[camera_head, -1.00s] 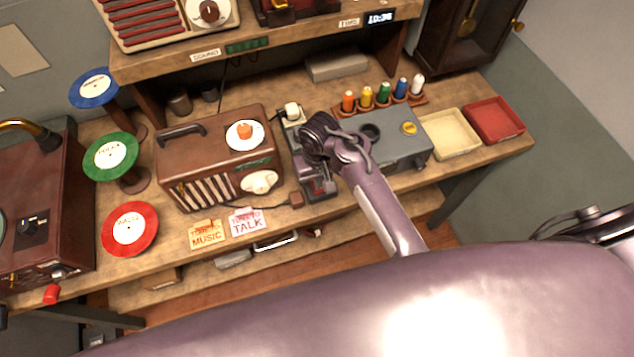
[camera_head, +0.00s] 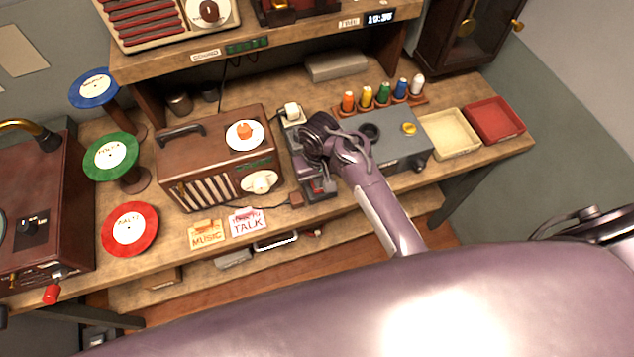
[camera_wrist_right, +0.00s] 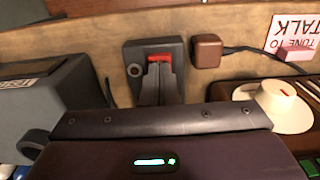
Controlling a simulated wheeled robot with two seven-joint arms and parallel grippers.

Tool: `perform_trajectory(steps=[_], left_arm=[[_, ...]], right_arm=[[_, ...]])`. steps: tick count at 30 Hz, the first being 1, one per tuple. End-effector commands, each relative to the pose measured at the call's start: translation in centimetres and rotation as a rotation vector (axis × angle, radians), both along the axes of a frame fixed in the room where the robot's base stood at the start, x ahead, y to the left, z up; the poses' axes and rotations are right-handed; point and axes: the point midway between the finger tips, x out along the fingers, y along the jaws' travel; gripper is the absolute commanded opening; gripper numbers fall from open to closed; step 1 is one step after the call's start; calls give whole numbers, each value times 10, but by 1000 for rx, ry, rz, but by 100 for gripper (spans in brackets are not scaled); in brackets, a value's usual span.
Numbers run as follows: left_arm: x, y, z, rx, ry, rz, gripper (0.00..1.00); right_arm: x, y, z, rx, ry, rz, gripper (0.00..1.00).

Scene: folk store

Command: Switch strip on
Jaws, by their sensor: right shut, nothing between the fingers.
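The power strip (camera_head: 322,193) is a dark grey block on the workbench, between the brown radio and the grey box. Its red rocker switch (camera_wrist_right: 159,58) shows at the strip's end in the right wrist view, beside a round button or socket (camera_wrist_right: 133,70). My right gripper (camera_wrist_right: 160,88) is shut and empty, with its fingertips over the strip right at the red switch; contact cannot be told. In the head view my right arm covers the middle of the strip. A white plug (camera_head: 292,111) sits at the strip's far end. My left gripper is not in view.
The brown radio (camera_head: 178,158) stands left of the strip, the grey box (camera_head: 405,143) right of it. A brown plug (camera_wrist_right: 206,52) on a cord lies beside the strip. Paper cards (camera_head: 248,222) lie at the bench's front edge. Several coloured spools (camera_head: 383,94) stand behind the box.

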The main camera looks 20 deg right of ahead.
Motion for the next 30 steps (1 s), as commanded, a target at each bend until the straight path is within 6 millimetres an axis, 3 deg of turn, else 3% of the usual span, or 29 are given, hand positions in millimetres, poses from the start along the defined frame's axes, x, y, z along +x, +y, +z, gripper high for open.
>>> perform_trajectory(steps=[30], left_arm=[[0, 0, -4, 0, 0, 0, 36]], right_arm=[[0, 0, -8, 0, 0, 0, 0]])
